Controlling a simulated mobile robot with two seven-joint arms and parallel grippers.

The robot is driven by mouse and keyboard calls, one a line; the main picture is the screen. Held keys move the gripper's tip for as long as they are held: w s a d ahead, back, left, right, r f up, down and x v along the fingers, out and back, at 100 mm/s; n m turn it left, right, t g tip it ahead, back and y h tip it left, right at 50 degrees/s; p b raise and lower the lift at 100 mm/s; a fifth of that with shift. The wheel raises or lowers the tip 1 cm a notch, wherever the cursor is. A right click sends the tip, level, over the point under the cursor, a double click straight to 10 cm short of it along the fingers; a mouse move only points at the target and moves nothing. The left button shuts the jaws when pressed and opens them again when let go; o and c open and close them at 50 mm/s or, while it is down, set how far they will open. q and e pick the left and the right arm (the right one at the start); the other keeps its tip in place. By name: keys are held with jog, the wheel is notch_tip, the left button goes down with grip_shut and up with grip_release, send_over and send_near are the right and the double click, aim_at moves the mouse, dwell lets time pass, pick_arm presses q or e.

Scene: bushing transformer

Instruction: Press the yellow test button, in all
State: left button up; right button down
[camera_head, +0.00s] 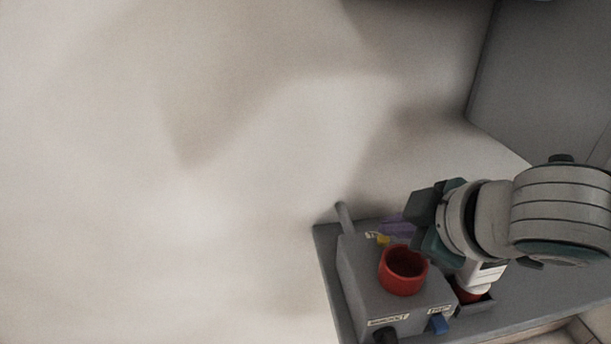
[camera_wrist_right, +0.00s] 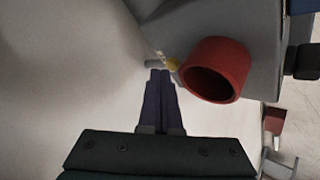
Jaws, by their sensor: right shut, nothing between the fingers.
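The yellow test button (camera_head: 383,239) is a small yellow spot on the far side of the grey box (camera_head: 360,272), beside the red cup-shaped ring, and is partly hidden by my right gripper. In the right wrist view the yellow button (camera_wrist_right: 171,64) shows just beyond and right of my fingertips. My right gripper (camera_head: 385,230) has purple fingers, shut with nothing between them. In the right wrist view its fingertips (camera_wrist_right: 160,74) look close to the button; I cannot tell whether they touch. My left gripper is not in view.
The red ring (camera_head: 403,271) stands on the box next to the button. A grey post (camera_head: 344,218) rises behind the box. A blue part (camera_head: 438,325) and a black knob (camera_head: 385,336) are at the front. A white-and-red item (camera_head: 474,285) stands to the right.

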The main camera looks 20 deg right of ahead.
jog(key=shift+f, duration=0.4)
jog(key=shift+r, duration=0.1)
dwell(0.5)
jog(key=shift+r+p, duration=0.75)
jog(key=shift+p, duration=0.15)
notch_tip(320, 180, up, 5)
jog(key=p, duration=0.5)
jog(key=shift+p, duration=0.3)
jog(key=shift+a, duration=0.1)
